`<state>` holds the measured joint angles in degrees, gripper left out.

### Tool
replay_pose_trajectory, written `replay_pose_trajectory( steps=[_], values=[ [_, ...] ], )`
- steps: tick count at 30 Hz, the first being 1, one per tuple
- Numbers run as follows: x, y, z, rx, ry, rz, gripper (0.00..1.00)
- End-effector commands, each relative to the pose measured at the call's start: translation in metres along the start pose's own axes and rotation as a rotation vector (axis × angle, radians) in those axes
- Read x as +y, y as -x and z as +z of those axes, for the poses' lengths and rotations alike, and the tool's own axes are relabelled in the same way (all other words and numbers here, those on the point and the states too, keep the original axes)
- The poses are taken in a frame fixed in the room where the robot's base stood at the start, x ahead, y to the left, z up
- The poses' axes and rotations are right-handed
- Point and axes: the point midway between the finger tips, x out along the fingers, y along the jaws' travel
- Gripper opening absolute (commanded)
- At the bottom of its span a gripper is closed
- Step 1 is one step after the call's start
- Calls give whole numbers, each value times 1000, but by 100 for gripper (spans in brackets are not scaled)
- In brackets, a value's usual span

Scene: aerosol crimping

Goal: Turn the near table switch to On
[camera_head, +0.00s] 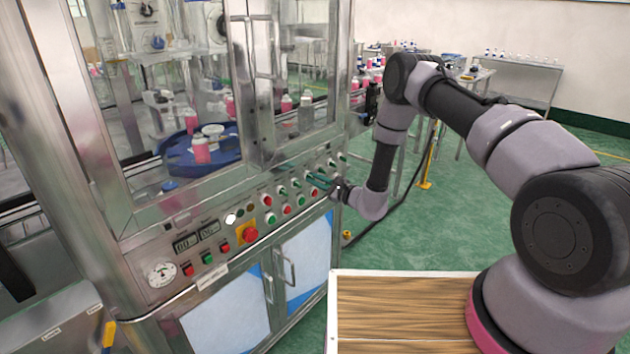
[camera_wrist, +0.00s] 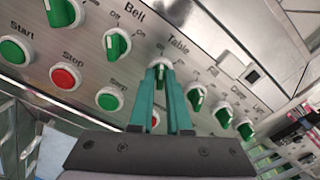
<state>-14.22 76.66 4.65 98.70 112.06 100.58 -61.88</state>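The table switch (camera_wrist: 159,64) is a green knob in a white ring, below the "Table" label in the wrist view. My gripper (camera_wrist: 161,74) has its two teal fingertips at this knob, one on each side of its handle, with a narrow gap between them. Whether the fingers press on the knob cannot be seen. The knob's lower part and its pointer are mostly hidden by the fingers. In the head view my gripper (camera_head: 319,180) reaches the right part of the control panel (camera_head: 215,222), and the fingers and wrist cover the switch there.
The Belt switch (camera_wrist: 117,43) is to the left, above a green button (camera_wrist: 109,99). Another green knob (camera_wrist: 196,96) sits close on the right. Red Stop (camera_wrist: 66,77) and green Start (camera_wrist: 16,49) buttons lie farther left. A red emergency button (camera_head: 249,234) protrudes from the panel.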

Motion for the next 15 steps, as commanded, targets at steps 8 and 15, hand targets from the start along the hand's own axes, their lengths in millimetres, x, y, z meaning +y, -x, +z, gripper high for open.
replay_pose_trajectory(
  steps=[8, 15],
  values=[
    [0, 0, 0, 0, -4, 0, 0],
    [0, 0, 0, -1, -65, 0, 0]
  ],
)
